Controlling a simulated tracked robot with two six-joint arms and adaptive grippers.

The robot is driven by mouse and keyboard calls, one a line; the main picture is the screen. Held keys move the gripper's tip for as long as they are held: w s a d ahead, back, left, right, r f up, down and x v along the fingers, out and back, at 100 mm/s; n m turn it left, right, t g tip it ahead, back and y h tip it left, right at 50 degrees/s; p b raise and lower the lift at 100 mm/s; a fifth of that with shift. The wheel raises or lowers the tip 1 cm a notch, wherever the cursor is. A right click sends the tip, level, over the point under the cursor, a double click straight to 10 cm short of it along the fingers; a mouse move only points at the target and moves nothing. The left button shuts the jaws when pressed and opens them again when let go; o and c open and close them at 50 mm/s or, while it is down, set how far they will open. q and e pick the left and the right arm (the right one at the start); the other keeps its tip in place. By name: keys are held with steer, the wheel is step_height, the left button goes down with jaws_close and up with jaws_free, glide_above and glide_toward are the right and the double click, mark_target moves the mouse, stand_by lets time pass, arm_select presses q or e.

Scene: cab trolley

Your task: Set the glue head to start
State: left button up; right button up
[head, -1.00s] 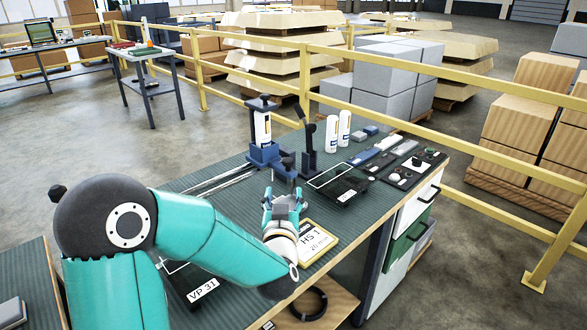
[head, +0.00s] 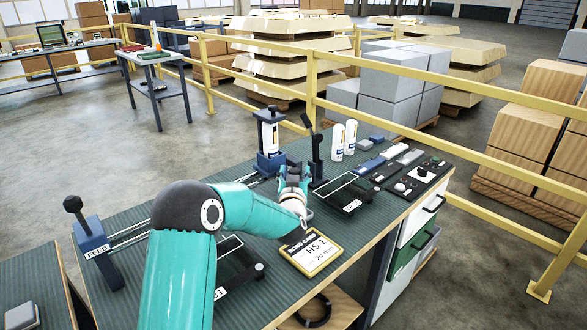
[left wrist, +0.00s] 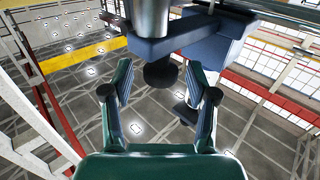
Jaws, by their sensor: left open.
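The glue head (head: 270,160) is a blue carriage holding an upright white cartridge (head: 268,137), at the far end of two thin rails (head: 150,226). My left gripper (head: 289,174) is just in front of it, partly hidden by its own wrist. In the left wrist view the glue head's blue block (left wrist: 190,50) fills the top. A dark round knob (left wrist: 160,73) shows between the two open fingers (left wrist: 160,95), with gaps on both sides. The gripper holds nothing. My right gripper is not in view.
A blue FEED block (head: 97,250) with a black knob stands at the rails' near end. A black lever (head: 316,158) stands right of the glue head. A bond card (head: 312,254) lies near the front edge. White bottles (head: 344,139) and a control panel (head: 415,178) stand right.

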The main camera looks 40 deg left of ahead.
arm_select(q)
steer(key=shift+w+a, duration=0.35)
steer(key=shift+w, duration=0.05)
